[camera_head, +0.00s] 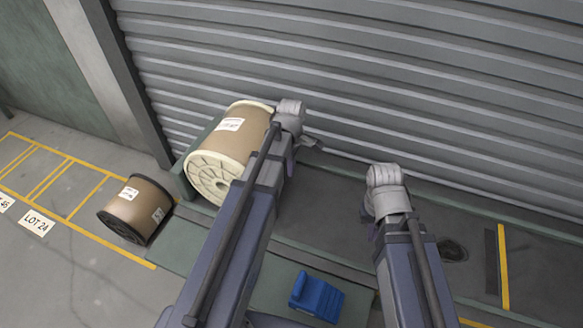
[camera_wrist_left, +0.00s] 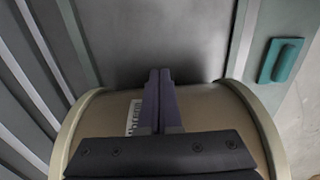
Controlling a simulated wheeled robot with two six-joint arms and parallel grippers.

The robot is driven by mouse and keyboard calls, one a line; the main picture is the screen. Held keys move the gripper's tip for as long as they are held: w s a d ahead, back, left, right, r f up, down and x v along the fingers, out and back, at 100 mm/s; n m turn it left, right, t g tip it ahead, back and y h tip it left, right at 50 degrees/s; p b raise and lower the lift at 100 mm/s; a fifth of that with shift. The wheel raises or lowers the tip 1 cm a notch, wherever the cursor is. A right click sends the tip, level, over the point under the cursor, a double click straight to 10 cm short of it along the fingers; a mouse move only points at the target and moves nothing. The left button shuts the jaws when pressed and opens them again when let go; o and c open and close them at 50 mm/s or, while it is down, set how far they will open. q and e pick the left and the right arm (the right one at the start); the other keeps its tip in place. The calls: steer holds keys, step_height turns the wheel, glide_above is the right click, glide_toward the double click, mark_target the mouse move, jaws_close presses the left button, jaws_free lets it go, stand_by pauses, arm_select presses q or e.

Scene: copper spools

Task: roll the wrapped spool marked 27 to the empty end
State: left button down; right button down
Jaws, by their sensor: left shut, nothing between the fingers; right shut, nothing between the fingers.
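A large spool with cream flanges and brown wrapping (camera_head: 243,132) lies on its side against a low green-grey ledge, near the shutter. It has a white label too small to read, so I cannot confirm a 27. The wrapped spool also fills the lower part of the left wrist view (camera_wrist_left: 205,108). My left gripper (camera_head: 291,158) is at the spool's right side in the head view; its fingers (camera_wrist_left: 158,75) are shut and empty over the wrapping, contact unclear. My right gripper (camera_head: 372,228) is shut and empty, apart from the spool, its fingertips mostly hidden.
A smaller brown spool with dark flanges (camera_head: 138,207) lies on the floor at left, near yellow lines and a LOT 24 marker (camera_head: 36,222). A blue block (camera_head: 316,297) lies on the green platform. A ribbed shutter (camera_head: 350,75) closes the back. The track right of the spool looks mostly clear.

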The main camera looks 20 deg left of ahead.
arm_select(q)
step_height(320, 180, up, 10)
steer(key=p, duration=1)
steer(key=shift+d, duration=0.35)
steer(key=s+d+r+m+p, duration=0.4)
steer(key=s+d+m, duration=0.3)
steer(key=m, duration=0.3)
steer(key=s+d+r+m+y+p, duration=0.1)
steer(key=s+d+r+m+p, duration=0.4)
steer(key=m, duration=0.6)
steer(key=s+d, duration=0.2)
steer(key=d, duration=0.1)
steer(key=shift+s+d+r+p, duration=0.15)
steer(key=shift+d+r+p, duration=0.1)
steer(key=shift+r+p, duration=0.1)
